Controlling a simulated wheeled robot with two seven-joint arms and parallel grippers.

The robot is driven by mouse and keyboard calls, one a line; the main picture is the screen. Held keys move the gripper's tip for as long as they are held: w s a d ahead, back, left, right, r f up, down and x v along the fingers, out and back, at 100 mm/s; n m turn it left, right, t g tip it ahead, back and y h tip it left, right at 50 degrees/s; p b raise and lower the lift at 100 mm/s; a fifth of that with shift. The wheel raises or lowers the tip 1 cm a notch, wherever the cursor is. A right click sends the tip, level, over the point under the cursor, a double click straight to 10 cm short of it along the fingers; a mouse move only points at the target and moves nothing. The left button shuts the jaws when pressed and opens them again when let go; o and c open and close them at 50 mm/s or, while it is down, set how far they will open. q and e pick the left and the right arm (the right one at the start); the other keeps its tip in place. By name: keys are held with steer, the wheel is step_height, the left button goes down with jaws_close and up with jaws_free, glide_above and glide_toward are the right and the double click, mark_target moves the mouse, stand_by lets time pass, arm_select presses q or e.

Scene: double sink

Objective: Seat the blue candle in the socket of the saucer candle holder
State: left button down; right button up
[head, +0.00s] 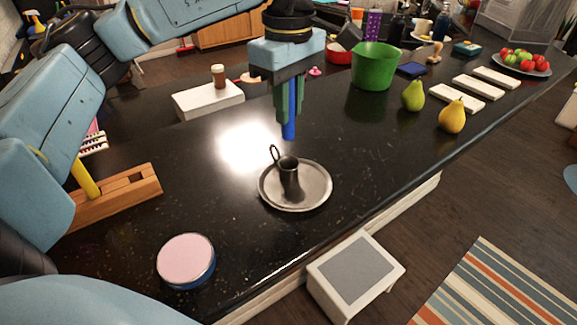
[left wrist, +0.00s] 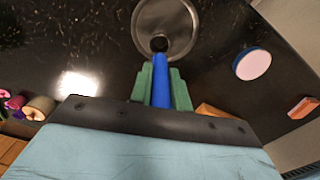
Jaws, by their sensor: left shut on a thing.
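The saucer candle holder (head: 318,185) is a round metal dish with a loop handle and a dark upright socket (head: 289,167) in its middle. It stands on the black counter and also shows at the top of the left wrist view (left wrist: 180,42). My left gripper (head: 289,118) points down and is shut on the blue candle (head: 289,128). The candle is upright, with its lower end above the socket and apart from it. In the left wrist view the candle (left wrist: 161,82) lies between green fingers, its tip near the socket opening. My right gripper is not in view.
A pink-topped round tin (head: 186,259) stands at the front left, and a wooden block (head: 120,196) lies at the left. A green bucket (head: 375,66) and two pears (head: 413,95) stand behind to the right. The counter around the holder is clear.

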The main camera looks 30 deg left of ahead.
mark_target(288, 137)
arm_select(q)
step_height(288, 137, down, 5)
steer(key=shift+r, duration=0.2)
steer(key=shift+f, duration=0.55)
step_height(288, 137, down, 3)
steer(key=shift+f, duration=0.1)
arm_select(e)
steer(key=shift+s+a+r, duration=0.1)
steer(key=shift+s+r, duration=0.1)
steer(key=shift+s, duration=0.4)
arm_select(q)
steer(key=shift+f, duration=0.2)
steer(key=c, duration=1.3)
jaws_free()
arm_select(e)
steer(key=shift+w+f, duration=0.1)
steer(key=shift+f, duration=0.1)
arm_select(q)
steer(key=shift+r, duration=0.1)
